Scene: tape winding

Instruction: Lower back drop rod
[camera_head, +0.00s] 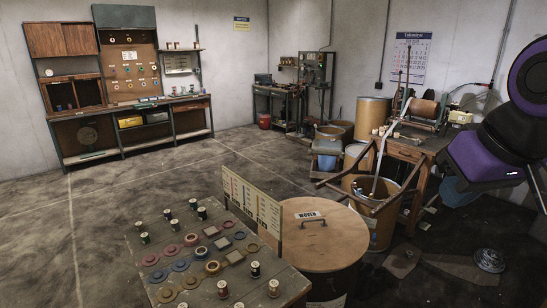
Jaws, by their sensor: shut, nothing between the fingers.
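A winding machine with a reddish-brown drum (424,108) stands on a wooden bench (408,150) at the right. A thin upright rod (407,70) rises at its left end. I cannot tell which part is the back drop rod; the rods on the machine are small and partly hidden. A pale strip (378,165) runs from the machine's left side down into an open drum (381,235) with wooden bars around its top. My purple and black arm fills the right edge, in front of the wall right of the machine. My gripper is not in view.
A lidded drum marked WOVEN (318,238) and a table (155,250) with spools and rings stand in front. A round grey disc (489,260) lies on the floor. The left floor is clear.

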